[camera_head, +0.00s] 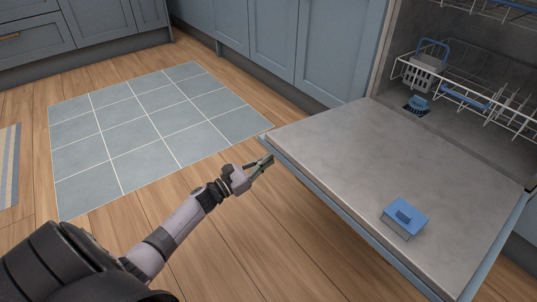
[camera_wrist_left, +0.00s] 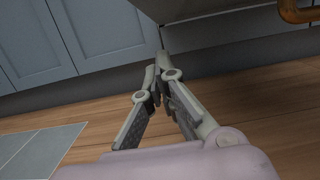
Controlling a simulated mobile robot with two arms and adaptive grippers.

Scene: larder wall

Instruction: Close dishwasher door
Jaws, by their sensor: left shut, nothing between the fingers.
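The dishwasher door (camera_head: 370,165) hangs open, lowered to near horizontal, with its grey inner face up and a blue front panel along its edge. A blue detergent-cup lid (camera_head: 407,217) stands up on it. The dishwasher cavity (camera_head: 455,60) is open behind it, at the upper right. My left gripper (camera_head: 268,161) is shut and empty, at the door's left corner in the head view; I cannot tell whether it touches. In the left wrist view the shut fingers (camera_wrist_left: 160,62) point toward the dark underside of the door (camera_wrist_left: 215,12). My right gripper is not in view.
A white wire rack (camera_head: 480,100) with a cutlery basket (camera_head: 422,72) sits inside the dishwasher. Blue cabinets (camera_head: 272,45) line the wall left of it. A tiled grey-blue patch (camera_head: 150,125) and wooden floor lie clear to the left. A wooden handle (camera_wrist_left: 298,12) shows at the upper right of the wrist view.

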